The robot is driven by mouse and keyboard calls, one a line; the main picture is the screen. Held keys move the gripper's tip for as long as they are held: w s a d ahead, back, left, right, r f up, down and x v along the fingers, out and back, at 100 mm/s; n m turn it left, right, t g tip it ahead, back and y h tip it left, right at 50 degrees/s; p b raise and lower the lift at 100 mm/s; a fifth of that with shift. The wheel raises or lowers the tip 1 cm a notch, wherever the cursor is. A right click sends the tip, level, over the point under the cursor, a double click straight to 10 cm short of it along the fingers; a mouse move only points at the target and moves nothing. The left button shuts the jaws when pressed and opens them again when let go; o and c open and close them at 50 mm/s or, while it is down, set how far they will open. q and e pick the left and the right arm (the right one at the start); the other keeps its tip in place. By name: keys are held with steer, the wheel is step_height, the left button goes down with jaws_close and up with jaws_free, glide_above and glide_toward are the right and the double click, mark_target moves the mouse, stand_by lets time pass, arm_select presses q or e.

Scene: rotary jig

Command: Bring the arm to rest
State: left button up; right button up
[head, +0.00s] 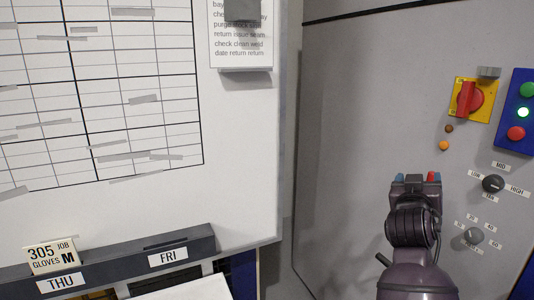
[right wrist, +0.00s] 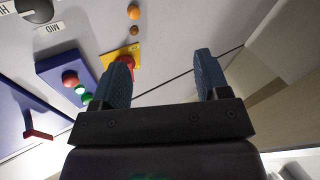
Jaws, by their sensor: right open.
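My right arm (head: 411,228) rises from the lower right of the head view, in front of a grey cabinet. Its gripper (head: 416,180) points away, so its fingers are mostly hidden there. In the right wrist view the gripper (right wrist: 162,75) shows two blue-grey fingers wide apart, with nothing between them. Behind the fingers are the grey panel and a yellow plate with a red switch (right wrist: 123,62). My left gripper is in neither view.
The grey cabinet panel carries a red rotary switch (head: 470,98), a blue button box (head: 514,139) and a dark knob (head: 493,184). A whiteboard (head: 235,160) with a grid stands left. A dark rail (head: 110,262) holds a job card (head: 51,256).

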steer(key=s+a+f+n+t+y, duration=0.1)
steer(key=s+a+f+n+y, duration=0.3)
steer(key=f, duration=0.6)
steer(key=s+a+f+n+y, duration=0.1)
steer(key=s+a+f+y, duration=0.4)
steer(key=f, duration=0.6)
steer(key=s+d+f+g+y, duration=0.1)
steer(key=s+f+g, duration=0.2)
steer(key=s+f, duration=0.6)
steer(key=s+f+g+p, duration=0.1)
steer(key=s+f+g, duration=0.2)
steer(key=s+f, duration=0.6)
steer(key=s, duration=0.9)
steer(key=shift+d+f+y, duration=0.35)
steer(key=shift+d+y, duration=0.05)
